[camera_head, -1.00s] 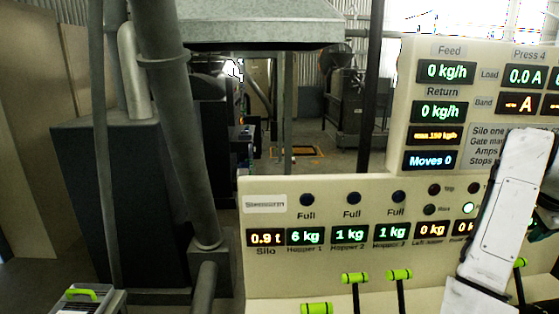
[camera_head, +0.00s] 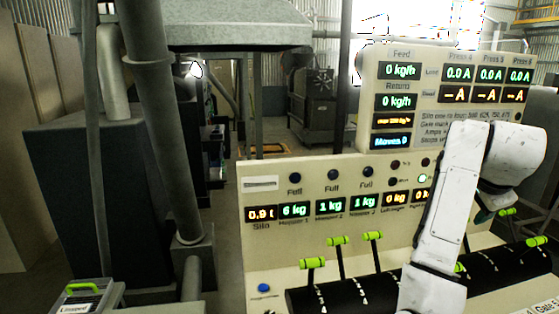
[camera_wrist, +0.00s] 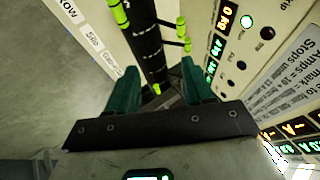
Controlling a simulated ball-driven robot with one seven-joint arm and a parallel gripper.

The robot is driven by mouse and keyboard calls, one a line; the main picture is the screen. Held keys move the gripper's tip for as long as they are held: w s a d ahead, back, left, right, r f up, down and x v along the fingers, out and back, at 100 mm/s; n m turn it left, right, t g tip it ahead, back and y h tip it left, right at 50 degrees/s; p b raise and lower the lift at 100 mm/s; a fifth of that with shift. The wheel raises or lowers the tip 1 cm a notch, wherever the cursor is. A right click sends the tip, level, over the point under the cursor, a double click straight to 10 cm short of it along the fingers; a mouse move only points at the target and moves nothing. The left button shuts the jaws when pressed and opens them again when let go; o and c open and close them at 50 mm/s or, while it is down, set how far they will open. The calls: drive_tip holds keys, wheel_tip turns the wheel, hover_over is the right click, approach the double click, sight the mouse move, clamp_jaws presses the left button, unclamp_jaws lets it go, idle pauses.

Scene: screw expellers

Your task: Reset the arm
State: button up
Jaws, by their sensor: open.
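My gripper (camera_wrist: 157,88) shows in the wrist view with its two green fingers apart and nothing between them. Beyond the fingers are the black lever bank (camera_wrist: 148,45) with green-tipped handles and the cream control panel (camera_wrist: 255,60). In the head view my white arm stands in front of the right part of the control panel (camera_head: 262,215) and hides some of its displays and levers. My gripper cannot be made out clearly there.
Green-handled levers (camera_head: 313,263) rise from the black lever bank (camera_head: 330,295). A blue button (camera_head: 264,288) is on the console at left. Grey pipes (camera_head: 165,130) and a dark cabinet (camera_head: 85,205) stand left of the panel. A grey case (camera_head: 88,297) is at lower left.

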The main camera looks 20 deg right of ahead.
drive_tip(key=a+f+n+t+y, duration=0.1)
drive_tip(key=a+f+n, duration=1.1)
drive_tip(key=a+f, duration=0.65)
drive_tip(key=s+a+f+n+y, duration=0.2)
drive_tip(key=s+a+f+n, duration=0.4)
drive_tip(key=a, duration=0.3)
drive_tip(key=s+a+f+n+y, duration=0.3)
drive_tip(key=s+a+f+n, duration=0.1)
drive_tip(key=s+a+f, duration=0.4)
drive_tip(key=s+f+g+b, duration=0.2)
drive_tip(key=s+f+b, duration=0.2)
drive_tip(key=f, duration=0.3)
drive_tip(key=s+d+f+g+b, duration=0.1)
drive_tip(key=s+f+g+b, duration=0.1)
drive_tip(key=s+f+b, duration=0.3)
wheel_tip(320, 180, down, 3)
drive_tip(key=shift+s+r+m+b, duration=0.15)
drive_tip(key=shift+s+m+b, duration=0.15)
drive_tip(key=shift+b, duration=0.2)
